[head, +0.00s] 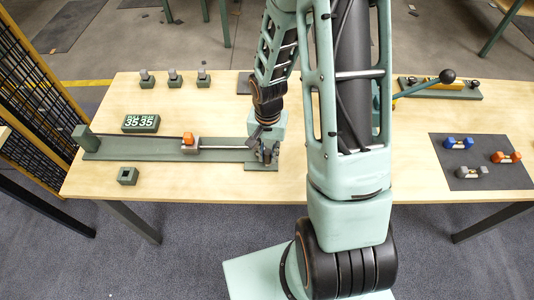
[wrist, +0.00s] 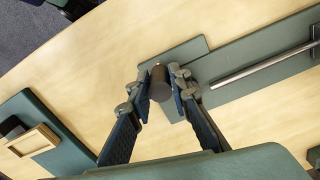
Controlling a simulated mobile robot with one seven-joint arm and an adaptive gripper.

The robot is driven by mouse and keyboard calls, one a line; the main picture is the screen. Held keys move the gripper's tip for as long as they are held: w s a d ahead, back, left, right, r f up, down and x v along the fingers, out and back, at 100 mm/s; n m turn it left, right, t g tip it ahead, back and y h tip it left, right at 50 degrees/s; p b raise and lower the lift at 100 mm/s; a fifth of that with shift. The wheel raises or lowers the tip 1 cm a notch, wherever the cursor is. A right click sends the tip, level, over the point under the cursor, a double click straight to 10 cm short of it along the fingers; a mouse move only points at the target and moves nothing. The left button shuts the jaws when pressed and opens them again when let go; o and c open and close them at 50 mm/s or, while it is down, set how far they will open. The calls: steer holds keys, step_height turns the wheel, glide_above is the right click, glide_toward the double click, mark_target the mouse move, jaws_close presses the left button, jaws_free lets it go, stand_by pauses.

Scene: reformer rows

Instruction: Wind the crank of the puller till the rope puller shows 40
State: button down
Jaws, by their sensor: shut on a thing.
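The puller is a long dark green rail (head: 120,148) lying along the left half of the table. A grey block with an orange top (head: 188,141) sits on it, joined to a silver rod (head: 225,148) that runs right; the rod also shows in the wrist view (wrist: 262,66). My gripper (head: 266,153) is at the rail's right end. In the wrist view my gripper (wrist: 163,80) is shut around the dark round crank handle (wrist: 159,88). The crank's arm is hidden below it.
Several small grey-topped pegs (head: 174,78) stand at the back left. A hollow green block (head: 128,176) is in front of the rail. A dark mat (head: 480,181) with coloured dumbbells and a black-knobbed lever (head: 447,76) are on the right.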

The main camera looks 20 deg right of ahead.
steer(key=shift+w+d+n, duration=0.1)
steer(key=shift+d+n, duration=0.45)
steer(key=shift+n, duration=0.65)
steer(key=c, duration=1.8)
jaws_free()
steer(key=shift+r, duration=0.1)
step_height(320, 180, up, 12)
